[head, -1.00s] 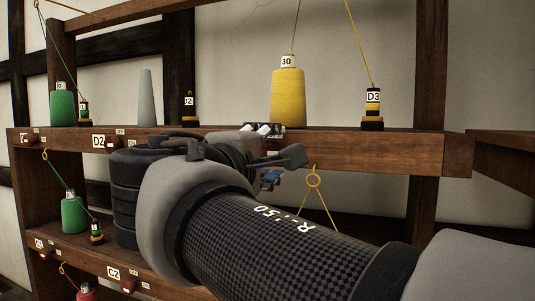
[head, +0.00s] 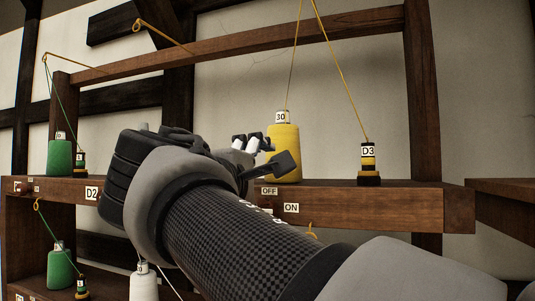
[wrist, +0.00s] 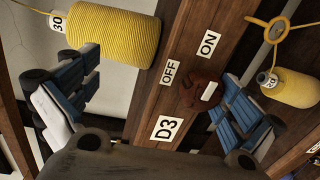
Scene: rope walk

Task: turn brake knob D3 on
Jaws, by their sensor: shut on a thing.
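Brake knob D3 (wrist: 197,95) is a small red-brown knob with a white mark on the shelf's front beam, in the wrist view. It sits beside the OFF label (wrist: 169,72), the ON label (wrist: 208,44) and the D3 label (wrist: 167,129). Its setting is not clear. The right finger is close beside the knob; the left looks well apart, and the contacts are not clear. In the head view my arm hides the knob, while the OFF label (head: 269,191) and ON label (head: 291,208) show.
A yellow cone (head: 284,160) marked 30 stands on the shelf beam (head: 370,205) close behind my gripper. A small D3 bobbin (head: 369,163) stands right of it, with yellow thread above. Green cones (head: 60,158) stand at left. The wall right of the shelf is clear.

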